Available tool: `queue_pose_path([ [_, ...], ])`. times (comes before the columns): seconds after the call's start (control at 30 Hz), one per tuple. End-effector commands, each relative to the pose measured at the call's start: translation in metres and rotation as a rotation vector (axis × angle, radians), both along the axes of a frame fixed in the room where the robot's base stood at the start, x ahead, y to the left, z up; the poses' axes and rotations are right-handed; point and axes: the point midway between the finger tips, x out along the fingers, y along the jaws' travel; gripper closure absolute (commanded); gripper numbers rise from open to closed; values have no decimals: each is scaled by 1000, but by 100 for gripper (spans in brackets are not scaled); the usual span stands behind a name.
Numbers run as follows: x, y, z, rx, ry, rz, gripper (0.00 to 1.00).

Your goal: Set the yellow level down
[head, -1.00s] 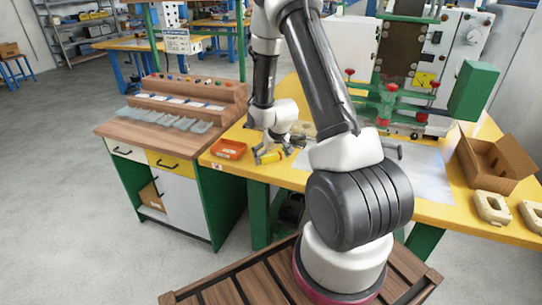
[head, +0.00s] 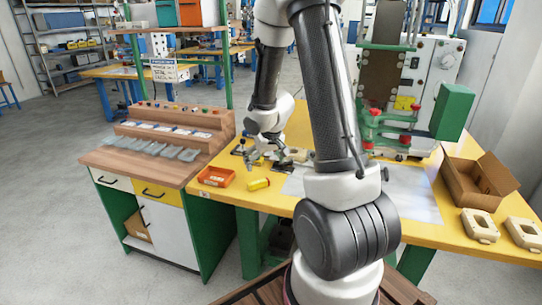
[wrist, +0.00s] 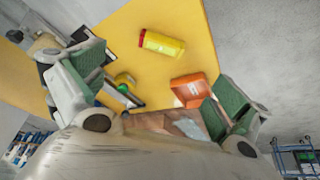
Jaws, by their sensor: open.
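The yellow level (head: 258,184) lies on the yellow tabletop near its front edge, just right of the orange-red tray (head: 216,176). In the wrist view the level (wrist: 162,43) shows as a yellow block with a red end, lying flat beyond my fingers and apart from them. My gripper (head: 262,158) is above the table, behind the level in the head view. In the wrist view my gripper (wrist: 150,94) has its green-padded fingers spread wide with nothing held between them. The tray also shows in the wrist view (wrist: 190,88).
A small yellow-and-dark item (wrist: 125,82) lies near my left finger in the wrist view. A cardboard box (head: 478,186) and two beige parts (head: 480,226) are at the table's right. The green-framed machine (head: 400,112) stands behind. A wooden-topped cabinet (head: 158,160) adjoins the left.

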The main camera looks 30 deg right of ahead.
Motion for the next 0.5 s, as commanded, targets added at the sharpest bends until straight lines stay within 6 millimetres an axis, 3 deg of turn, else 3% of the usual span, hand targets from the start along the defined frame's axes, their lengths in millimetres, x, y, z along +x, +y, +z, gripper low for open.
queue_pose_path([
  [0.13, -16, -2, 54, -54, -17, -9, 1],
  [0.23, -43, 0, 104, -91, -21, -18, 1],
  [0.4, -113, 16, 174, -105, -12, -14, 1],
  [0.5, -158, 31, 200, -82, -4, 8, 1],
])
